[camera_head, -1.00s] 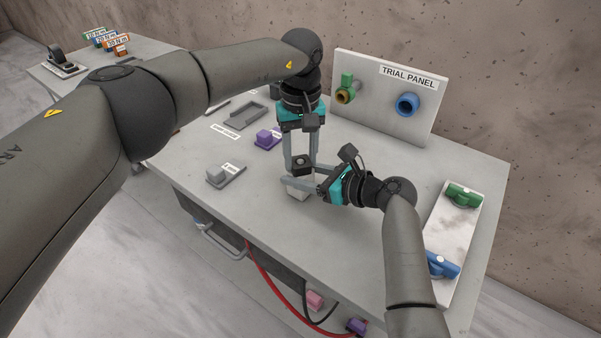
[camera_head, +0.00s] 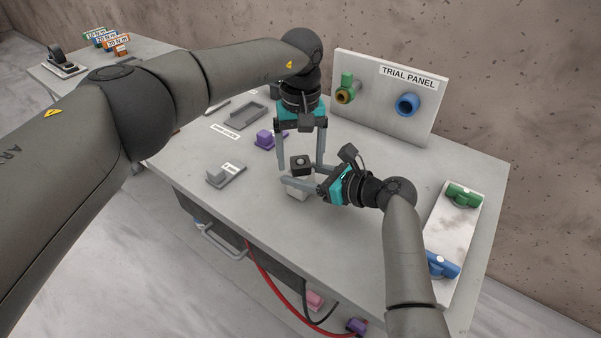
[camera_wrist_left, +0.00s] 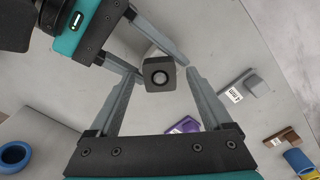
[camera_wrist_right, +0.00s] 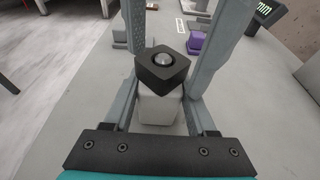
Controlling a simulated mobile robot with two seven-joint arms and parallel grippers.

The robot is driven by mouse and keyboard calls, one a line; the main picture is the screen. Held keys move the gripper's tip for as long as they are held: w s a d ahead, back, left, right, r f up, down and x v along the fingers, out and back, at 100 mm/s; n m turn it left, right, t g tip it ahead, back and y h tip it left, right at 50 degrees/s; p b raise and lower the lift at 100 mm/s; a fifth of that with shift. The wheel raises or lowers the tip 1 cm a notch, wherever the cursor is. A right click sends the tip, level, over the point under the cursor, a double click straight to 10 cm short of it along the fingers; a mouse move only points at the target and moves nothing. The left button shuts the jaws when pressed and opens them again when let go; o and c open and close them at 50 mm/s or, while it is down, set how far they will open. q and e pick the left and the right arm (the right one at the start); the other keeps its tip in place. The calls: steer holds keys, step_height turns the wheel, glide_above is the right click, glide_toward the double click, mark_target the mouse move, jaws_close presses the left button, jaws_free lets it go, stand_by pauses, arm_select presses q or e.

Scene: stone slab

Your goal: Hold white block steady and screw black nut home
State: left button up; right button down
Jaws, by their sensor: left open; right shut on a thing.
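The white block (camera_head: 299,187) stands upright on the stone slab; it also shows in the right wrist view (camera_wrist_right: 161,108). My right gripper (camera_head: 300,186) is shut on the white block, one finger on each side. The square black nut (camera_head: 301,163) sits on top of the block, with a round metal stud end showing in its hole in the right wrist view (camera_wrist_right: 161,66) and the left wrist view (camera_wrist_left: 158,74). My left gripper (camera_head: 301,165) points down over the nut. Its fingers are spread either side of the nut, apart from it.
A purple block (camera_head: 265,139) and a grey block on a plate (camera_head: 226,174) lie left of the grippers. The trial panel (camera_head: 385,97) with green and blue fittings stands behind. A white plate (camera_head: 446,235) with green and blue handles lies right. The slab's front is clear.

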mark_target(300, 160)
arm_select(q)
steer(key=shift+r, duration=0.1)
step_height(300, 160, up, 12)
stand_by(0.4)
arm_select(e)
steer(key=shift+c, duration=0.6)
jaws_free()
steer(key=shift+d, duration=0.1)
steer(key=v, duration=1.2)
